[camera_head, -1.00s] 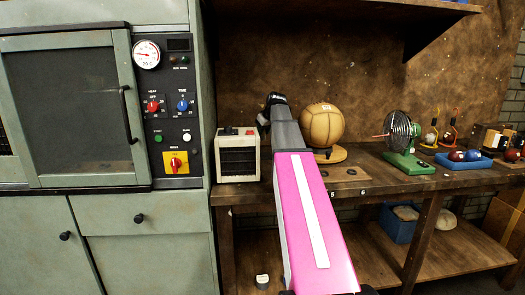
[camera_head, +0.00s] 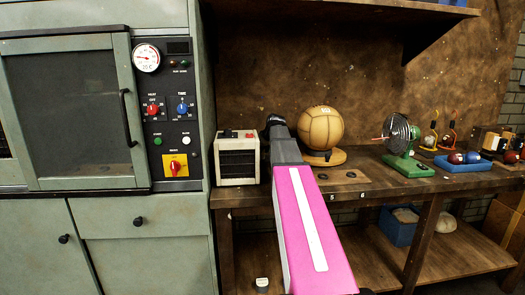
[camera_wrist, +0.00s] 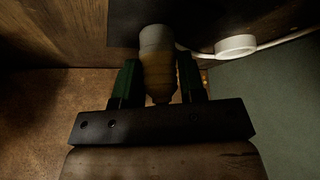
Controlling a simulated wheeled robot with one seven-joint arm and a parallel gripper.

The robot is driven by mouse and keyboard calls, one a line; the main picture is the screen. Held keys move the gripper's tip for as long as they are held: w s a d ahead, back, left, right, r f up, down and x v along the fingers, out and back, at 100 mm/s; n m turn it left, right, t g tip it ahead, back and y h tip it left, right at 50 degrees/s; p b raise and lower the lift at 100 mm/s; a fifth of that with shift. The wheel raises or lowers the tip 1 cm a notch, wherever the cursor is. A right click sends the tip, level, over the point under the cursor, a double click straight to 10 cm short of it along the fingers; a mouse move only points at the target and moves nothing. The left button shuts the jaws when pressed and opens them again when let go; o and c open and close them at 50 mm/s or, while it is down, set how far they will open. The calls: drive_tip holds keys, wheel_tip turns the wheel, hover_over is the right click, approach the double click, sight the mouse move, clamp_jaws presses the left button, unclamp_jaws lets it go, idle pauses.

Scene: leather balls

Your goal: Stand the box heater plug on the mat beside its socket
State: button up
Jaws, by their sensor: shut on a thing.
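The cream box heater (camera_head: 238,158) stands on the bench at its left end, next to the oven cabinet. In the wrist view my gripper (camera_wrist: 158,82) has its green fingers shut on a pale, stepped cylindrical plug (camera_wrist: 157,45). The plug's far end overlaps the dark mat (camera_wrist: 190,15); I cannot tell whether it touches. A white ring-shaped socket (camera_wrist: 236,45) with a pale cable lies to the right of the plug, apart from it. In the head view the gripper, plug and socket are hidden behind my arm, just right of the heater.
A leather ball (camera_head: 321,127) sits on a wooden stand right of my arm. A green fan (camera_head: 406,150) and a blue tray (camera_head: 462,163) of balls stand farther right. The oven cabinet (camera_head: 95,110) rises directly left of the heater. A shelf overhangs the bench.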

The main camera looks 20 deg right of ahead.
drive_tip(key=o, duration=1)
drive_tip(key=shift+r, duration=0.1)
drive_tip(key=v, duration=1.2)
